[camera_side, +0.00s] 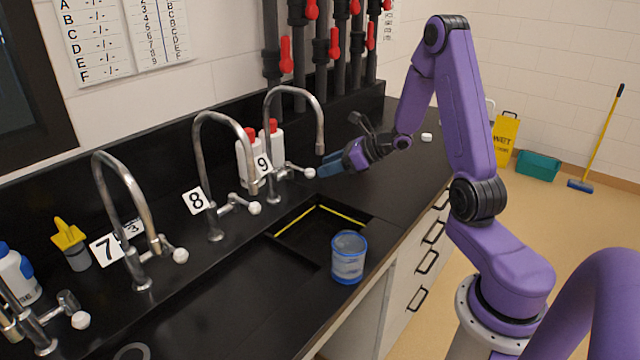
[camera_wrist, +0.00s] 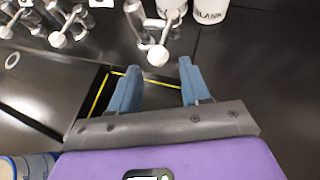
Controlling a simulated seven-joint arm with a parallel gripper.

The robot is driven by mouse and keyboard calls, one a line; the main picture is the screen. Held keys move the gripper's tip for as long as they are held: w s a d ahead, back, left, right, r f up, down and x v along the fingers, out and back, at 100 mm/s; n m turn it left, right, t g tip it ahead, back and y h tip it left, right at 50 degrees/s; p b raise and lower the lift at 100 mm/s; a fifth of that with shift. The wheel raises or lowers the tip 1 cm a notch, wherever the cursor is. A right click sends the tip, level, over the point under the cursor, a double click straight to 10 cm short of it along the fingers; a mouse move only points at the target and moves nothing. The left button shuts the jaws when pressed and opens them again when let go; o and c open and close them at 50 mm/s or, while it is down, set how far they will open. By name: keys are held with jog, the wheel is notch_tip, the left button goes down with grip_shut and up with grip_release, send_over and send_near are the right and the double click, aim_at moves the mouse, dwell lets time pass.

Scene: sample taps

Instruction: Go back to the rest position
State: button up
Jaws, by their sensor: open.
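My gripper (camera_side: 331,166) is in the air close to tap 9 (camera_side: 320,124), to the right of its knob (camera_side: 309,173) in the side view. In the wrist view its two blue fingers (camera_wrist: 157,88) are apart with nothing held between them. A white tap knob (camera_wrist: 158,55) shows just beyond the fingertips, seemingly apart from them. A blue-rimmed clear container (camera_side: 348,258) stands upright on the front edge by the sink; part of it shows at the lower left of the wrist view (camera_wrist: 38,166).
Tap 8 (camera_side: 200,150) and tap 7 (camera_side: 97,190) stand to the left along the black counter. White bottles with red caps (camera_side: 247,155) stand behind tap 9. The sink has a yellow-edged opening (camera_side: 343,216). The counter to the right (camera_side: 400,190) is mostly clear.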

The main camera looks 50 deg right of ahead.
jog(key=shift+s+d+r, duration=0.15)
jog(key=shift+s+r, duration=0.15)
jog(key=shift+s, duration=0.2)
